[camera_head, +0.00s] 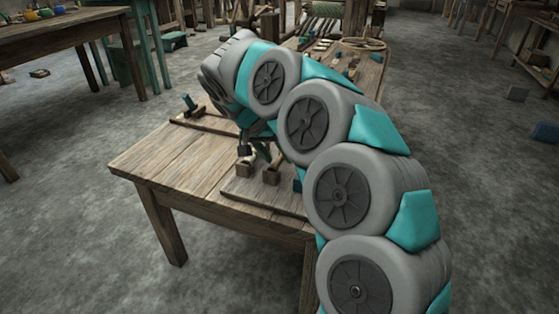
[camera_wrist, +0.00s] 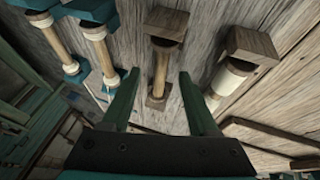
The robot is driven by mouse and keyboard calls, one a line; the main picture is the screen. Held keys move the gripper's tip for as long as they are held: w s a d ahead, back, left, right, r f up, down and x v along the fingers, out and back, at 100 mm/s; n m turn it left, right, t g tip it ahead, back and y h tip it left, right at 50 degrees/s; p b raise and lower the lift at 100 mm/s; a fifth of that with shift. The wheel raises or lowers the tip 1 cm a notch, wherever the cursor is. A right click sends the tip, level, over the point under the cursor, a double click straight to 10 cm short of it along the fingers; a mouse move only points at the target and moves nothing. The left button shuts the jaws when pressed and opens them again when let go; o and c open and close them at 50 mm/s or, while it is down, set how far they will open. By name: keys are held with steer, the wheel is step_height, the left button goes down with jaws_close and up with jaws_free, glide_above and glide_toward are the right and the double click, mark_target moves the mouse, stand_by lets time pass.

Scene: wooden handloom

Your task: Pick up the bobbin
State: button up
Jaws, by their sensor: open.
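Several bobbins lie on the wooden table (camera_head: 150,160). In the wrist view, a wooden bobbin with brown end blocks (camera_wrist: 160,62) shows between the two green fingers of my gripper (camera_wrist: 158,84). The gripper is open, and nothing is held in it. Another wooden-ended bobbin with pale winding (camera_wrist: 231,80) lies to the right of the fingers. Two bobbins with teal ends lie to the left, one near (camera_wrist: 99,45) and one further left (camera_wrist: 54,38). In the head view, my gripper (camera_head: 252,150) is low over the table, and my arm hides part of the bobbins.
Wooden rails (camera_wrist: 262,140) lie at the lower right in the wrist view. A teal-and-wood piece (camera_head: 188,102) stands at the table's far left edge. The table's near left surface is bare. Another bench (camera_head: 70,28) stands at upper left.

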steer(key=shift+d+f, duration=0.1)
steer(key=shift+f, duration=0.1)
jaws_close()
stand_by(0.4)
